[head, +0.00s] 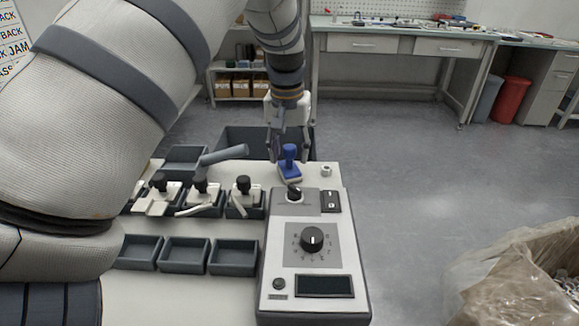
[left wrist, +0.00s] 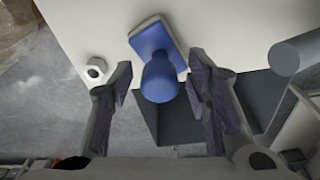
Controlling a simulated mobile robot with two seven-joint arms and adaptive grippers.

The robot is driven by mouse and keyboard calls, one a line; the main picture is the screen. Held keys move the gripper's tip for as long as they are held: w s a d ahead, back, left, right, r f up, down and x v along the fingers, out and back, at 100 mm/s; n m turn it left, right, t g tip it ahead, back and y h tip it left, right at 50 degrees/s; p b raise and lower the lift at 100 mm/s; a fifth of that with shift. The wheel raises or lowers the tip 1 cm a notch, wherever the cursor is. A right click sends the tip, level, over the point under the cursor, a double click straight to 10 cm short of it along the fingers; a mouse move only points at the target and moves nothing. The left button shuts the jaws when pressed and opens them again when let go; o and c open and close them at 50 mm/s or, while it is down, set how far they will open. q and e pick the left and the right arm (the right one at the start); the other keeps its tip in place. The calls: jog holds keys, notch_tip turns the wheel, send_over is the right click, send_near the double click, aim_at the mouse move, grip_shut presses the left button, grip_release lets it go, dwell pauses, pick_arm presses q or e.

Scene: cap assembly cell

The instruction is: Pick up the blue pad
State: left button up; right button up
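The blue pad (head: 289,165) stands at the far end of the white table, behind the control box. It has a blue knob-like handle on a flat base with a pale edge. In the left wrist view the pad (left wrist: 155,62) lies ahead, its rounded handle pointing toward the camera. My left gripper (head: 288,150) is just behind and above the pad. In the left wrist view its fingers (left wrist: 160,98) are spread on either side of the handle, with gaps visible on both sides. It is open and holds nothing. My right gripper is in neither view.
A small white nut-like part (head: 326,170) sits right of the pad. A control box (head: 312,260) with dials stands in front. A grey lever (head: 222,155) and several dark trays (head: 184,254) are to the left. A dark bin (head: 240,140) lies beyond the table edge.

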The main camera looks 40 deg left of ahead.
pick_arm(q)
grip_shut()
